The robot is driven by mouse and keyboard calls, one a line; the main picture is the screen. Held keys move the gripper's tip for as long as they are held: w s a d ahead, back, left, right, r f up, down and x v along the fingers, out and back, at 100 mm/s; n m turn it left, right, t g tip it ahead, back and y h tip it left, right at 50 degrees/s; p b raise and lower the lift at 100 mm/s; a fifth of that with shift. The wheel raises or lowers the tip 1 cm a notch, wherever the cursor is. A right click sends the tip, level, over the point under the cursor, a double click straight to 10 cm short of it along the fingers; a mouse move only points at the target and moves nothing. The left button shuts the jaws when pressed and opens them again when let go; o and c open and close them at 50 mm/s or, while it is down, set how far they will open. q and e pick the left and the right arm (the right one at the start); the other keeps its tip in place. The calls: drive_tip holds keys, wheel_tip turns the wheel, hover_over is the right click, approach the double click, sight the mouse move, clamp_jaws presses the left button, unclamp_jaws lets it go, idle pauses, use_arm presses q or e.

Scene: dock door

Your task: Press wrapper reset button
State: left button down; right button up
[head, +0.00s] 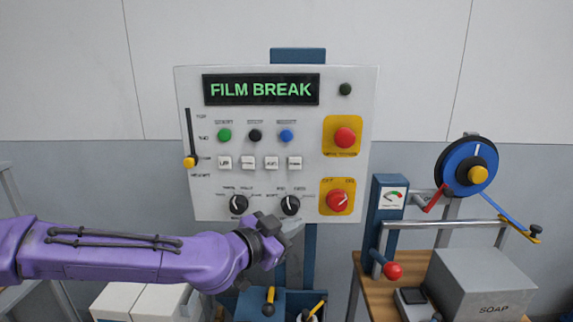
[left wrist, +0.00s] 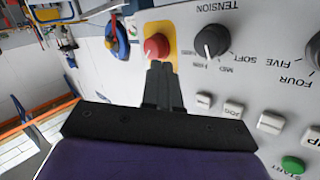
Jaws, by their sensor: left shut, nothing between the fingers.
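The light grey control panel (head: 310,180) faces me, its display (head: 261,90) reading FILM BREAK in green. A blue button (head: 286,136) sits in its upper button row, right of a black button (head: 255,136) and a green button (head: 224,136); their small labels are blurred. My left gripper (head: 272,226) is shut and empty, in front of the panel's lower edge beside the right black knob (head: 290,205). In the left wrist view the closed fingers (left wrist: 163,82) appear in front of the panel, which looks upside down; the blue button is not visible there. My right gripper is not in view.
Two red controls on yellow plates, the upper one (head: 345,137) and the lower one (head: 338,201), line the panel's right side. White buttons (head: 271,163) and a yellow-ended slider (head: 190,162) are also there.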

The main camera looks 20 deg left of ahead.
sight(286, 136)
use_arm(q)
wheel_tip(286, 136, up, 16)
drive_tip(key=s+a+m+t+h, duration=0.1)
drive_tip(key=s+m+t+h, duration=0.1)
drive_tip(key=m, duration=0.2)
drive_tip(key=shift+s+a+m+t+h+p, duration=0.25)
drive_tip(key=shift+s+m+t+h+p, duration=0.05)
drive_tip(key=shift+s+h+p, duration=0.1)
drive_tip(key=shift+w, duration=0.15)
drive_tip(key=shift+w+a+b, duration=0.4)
drive_tip(key=shift+w+b, duration=0.05)
drive_tip(key=shift+w, duration=0.95)
drive_tip(key=shift+w+a+b, duration=0.4)
drive_tip(key=shift+w, duration=1)
drive_tip(key=shift+w+a+b, duration=0.4)
drive_tip(key=shift+w+b, duration=0.05)
drive_tip(key=shift+w, duration=0.95)
drive_tip(key=shift+w+a, duration=0.15)
drive_tip(key=shift+w, duration=0.25)
